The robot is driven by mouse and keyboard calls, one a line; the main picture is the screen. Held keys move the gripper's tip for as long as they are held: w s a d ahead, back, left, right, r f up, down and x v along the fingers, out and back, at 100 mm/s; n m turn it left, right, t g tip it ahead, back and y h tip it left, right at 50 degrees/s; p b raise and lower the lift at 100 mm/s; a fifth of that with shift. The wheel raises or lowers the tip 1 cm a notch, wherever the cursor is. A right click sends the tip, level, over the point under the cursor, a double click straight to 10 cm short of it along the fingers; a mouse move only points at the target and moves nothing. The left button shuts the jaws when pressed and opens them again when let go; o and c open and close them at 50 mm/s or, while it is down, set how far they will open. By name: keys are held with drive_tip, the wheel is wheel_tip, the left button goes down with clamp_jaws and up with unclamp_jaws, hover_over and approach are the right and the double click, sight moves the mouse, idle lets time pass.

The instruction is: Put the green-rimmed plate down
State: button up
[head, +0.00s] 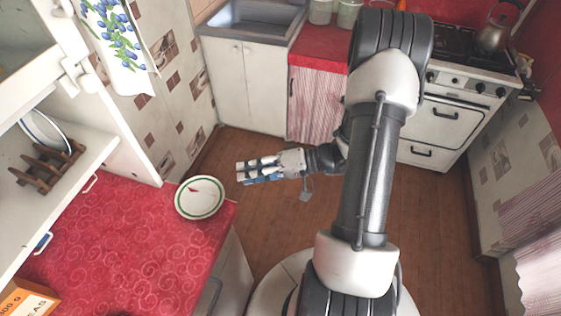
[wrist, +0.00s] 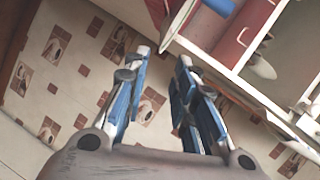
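The green-rimmed plate (head: 209,208) lies on the red counter at the left, close to the counter's corner. It is white with a green ring and a small red mark or piece on it. My gripper (head: 238,173) is to the right of the plate, beyond the counter's edge and apart from it. In the wrist view its two blue fingers (wrist: 164,57) stand apart with nothing between them. A pale curved edge at the top of the wrist view may be the plate, but I cannot be sure.
The red patterned counter (head: 120,245) has free room left of the plate. A wooden rack (head: 48,168) with a blue-rimmed plate (head: 42,130) stands on the shelf. An orange box (head: 25,300) is at bottom left. The sink (head: 255,17) and stove (head: 450,85) are farther back.

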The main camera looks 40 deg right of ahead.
drive_tip(key=p+v, duration=0.1)
drive_tip(key=v, duration=0.7)
drive_tip(key=s+a+r+n+g+h, duration=0.2)
drive_tip(key=s+a+r+h, duration=0.4)
drive_tip(key=r, duration=0.3)
drive_tip(key=s+a+r+n+g+h, duration=0.1)
drive_tip(key=s+a+r+h, duration=0.4)
drive_tip(key=a+r, duration=0.3)
wheel_tip(320, 180, up, 2)
drive_tip(key=shift+s+r+n+g+h, duration=0.15)
drive_tip(key=shift+s+n+g+h, duration=0.25)
drive_tip(key=shift+h, duration=0.1)
drive_tip(key=shift+o, duration=0.4)
drive_tip(key=shift+a, duration=0.1)
